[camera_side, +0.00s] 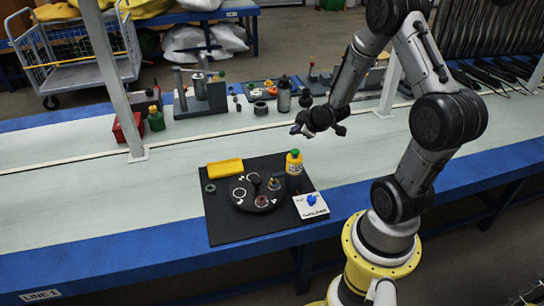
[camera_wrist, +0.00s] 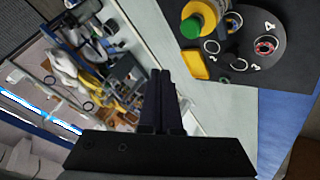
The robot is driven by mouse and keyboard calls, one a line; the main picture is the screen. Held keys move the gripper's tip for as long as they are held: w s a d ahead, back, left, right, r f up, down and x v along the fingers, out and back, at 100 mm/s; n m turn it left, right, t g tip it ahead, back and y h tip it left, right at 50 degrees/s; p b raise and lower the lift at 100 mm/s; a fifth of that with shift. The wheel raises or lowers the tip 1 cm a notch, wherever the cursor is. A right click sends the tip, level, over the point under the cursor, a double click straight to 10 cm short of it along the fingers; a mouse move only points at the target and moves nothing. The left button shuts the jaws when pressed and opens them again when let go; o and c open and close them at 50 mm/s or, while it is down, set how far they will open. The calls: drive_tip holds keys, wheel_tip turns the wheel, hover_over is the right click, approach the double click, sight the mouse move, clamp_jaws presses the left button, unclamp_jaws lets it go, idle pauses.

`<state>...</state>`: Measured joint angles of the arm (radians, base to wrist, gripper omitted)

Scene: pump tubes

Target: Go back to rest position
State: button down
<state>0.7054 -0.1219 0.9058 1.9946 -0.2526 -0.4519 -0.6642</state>
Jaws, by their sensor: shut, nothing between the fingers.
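My gripper (camera_side: 303,128) hangs in the air above the pale bench, behind the black mat (camera_side: 222,222) and clear of everything on it. In the wrist view its two dark fingers (camera_wrist: 162,88) are together with nothing between them. The black round plate (camera_side: 243,202) with numbered white rings lies on the mat; it also shows at the upper right of the wrist view (camera_wrist: 246,45). A yellow bottle with a green cap (camera_side: 294,163) stands upright at the mat's right back side. A yellow tray (camera_side: 225,168) lies at the mat's back left.
A white card with a blue piece (camera_side: 311,204) lies at the mat's right edge. A dark green ring (camera_side: 210,188) is at the left. Metal fixtures (camera_side: 200,92), a red bin (camera_side: 127,130) and a post (camera_side: 112,80) stand farther back. The bench's left part is clear.

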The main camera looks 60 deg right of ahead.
drive_tip(key=w+a+r+n+t+y, duration=0.1)
drive_tip(key=w+a+r+t, duration=0.1)
drive_tip(key=a+r, duration=0.65)
drive_tip(key=w+a+r+n+t+y, duration=0.1)
drive_tip(key=w+a+r+n+t, duration=0.15)
drive_tip(key=a+r, duration=0.65)
drive_tip(key=s+a+r+m+g+y, duration=0.2)
drive_tip(key=s+a+r, duration=0.45)
drive_tip(key=s, duration=0.35)
drive_tip(key=s+a+f+m+g, duration=0.1)
drive_tip(key=s+f+m+g, duration=0.3)
drive_tip(key=s, duration=0.7)
drive_tip(key=shift+s+f+g+y, duration=0.2)
drive_tip(key=shift+f+g+y, duration=0.15)
drive_tip(key=shift+f+y, duration=0.1)
drive_tip(key=c, duration=1.5)
unclamp_jaws()
drive_tip(key=shift+a, duration=0.1)
drive_tip(key=shift+c, duration=0.2)
